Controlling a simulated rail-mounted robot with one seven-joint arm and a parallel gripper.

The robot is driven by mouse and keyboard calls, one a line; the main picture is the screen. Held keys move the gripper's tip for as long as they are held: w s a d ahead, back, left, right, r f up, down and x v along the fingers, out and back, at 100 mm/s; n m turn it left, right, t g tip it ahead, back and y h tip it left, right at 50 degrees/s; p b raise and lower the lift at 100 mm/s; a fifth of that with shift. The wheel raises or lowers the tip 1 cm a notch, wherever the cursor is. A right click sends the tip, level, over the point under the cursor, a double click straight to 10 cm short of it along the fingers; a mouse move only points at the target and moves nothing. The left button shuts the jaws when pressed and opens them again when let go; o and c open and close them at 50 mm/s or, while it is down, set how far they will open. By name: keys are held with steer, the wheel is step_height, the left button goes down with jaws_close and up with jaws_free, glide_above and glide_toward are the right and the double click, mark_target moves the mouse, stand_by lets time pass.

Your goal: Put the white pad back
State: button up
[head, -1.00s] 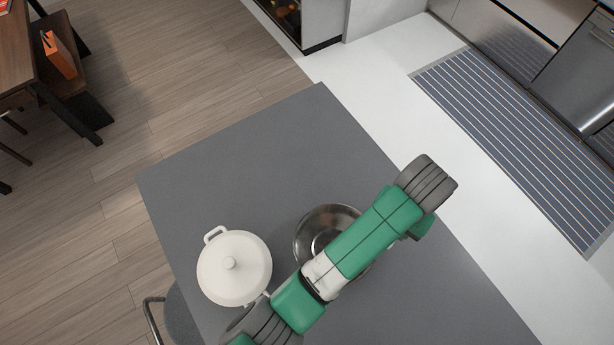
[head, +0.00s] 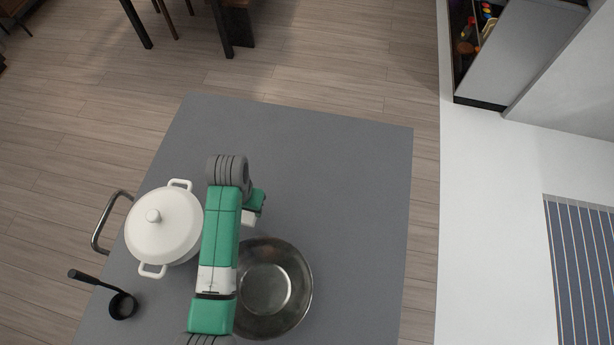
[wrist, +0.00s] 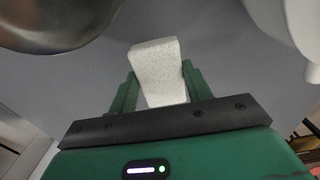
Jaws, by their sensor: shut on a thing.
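The white pad (wrist: 158,66) is a small speckled pale block. In the wrist view it stands between the two green fingers of my gripper (wrist: 160,88), which is shut on it. In the head view my gripper (head: 252,208) is partly hidden by my arm, and a pale bit of the pad (head: 249,218) shows below it. I cannot tell whether the pad touches the table.
A lidded white pot (head: 165,232) stands left of my arm, and a shiny metal bowl (head: 285,290) stands right of it, partly covered. A black ladle (head: 121,305) lies at the table's left edge. The table's far and right parts are clear.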

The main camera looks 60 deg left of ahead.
steer(key=shift+s+a+f, duration=0.1)
steer(key=shift+s+f, duration=0.15)
steer(key=shift+s, duration=0.2)
glide_above(292, 189)
steer(key=shift+s+f+b, duration=0.35)
steer(key=shift+s+f, duration=0.05)
steer(key=shift+f, duration=0.25)
steer(key=shift+w+f, duration=0.2)
steer(key=shift+f, duration=0.7)
steer(key=shift+w+f, duration=0.2)
steer(key=shift+f, duration=0.7)
steer(key=shift+b, duration=0.3)
steer(key=shift+f, duration=0.2)
steer(key=o, duration=0.9)
steer(key=shift+o, duration=0.2)
step_height(292, 189, up, 12)
steer(key=p, duration=0.1)
steer(key=shift+r+p, duration=0.25)
steer(key=shift+p, duration=0.05)
